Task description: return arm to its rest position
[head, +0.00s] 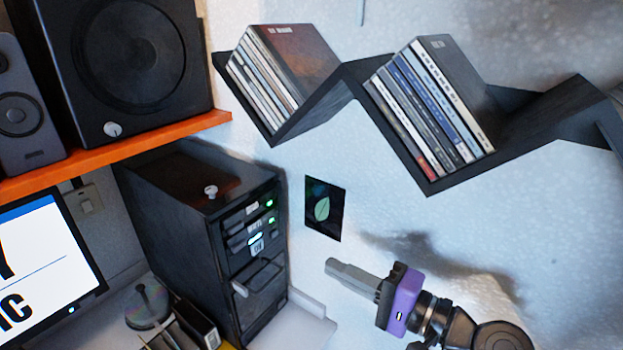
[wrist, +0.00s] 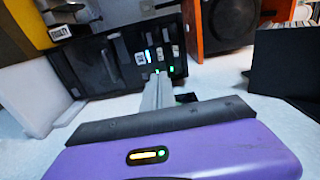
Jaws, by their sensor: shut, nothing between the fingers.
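My gripper (head: 335,265) is at the lower right of the head view, with a purple body and grey fingers pointing left. The fingers are shut together with nothing between them. In the wrist view the shut fingers (wrist: 160,85) point toward the black computer tower. The gripper is apart from the zigzag shelf (head: 430,188) above it and from the dark leaf picture (head: 322,208) on the wall. My arm comes in from the lower right corner.
The shelf holds two leaning groups of discs (head: 280,75) and (head: 430,105). The black computer tower (head: 205,225) stands at left, below an orange shelf (head: 120,150) with speakers (head: 125,60). A monitor (head: 40,270) and disc spindle (head: 147,303) are at lower left. Bare wall surrounds my gripper.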

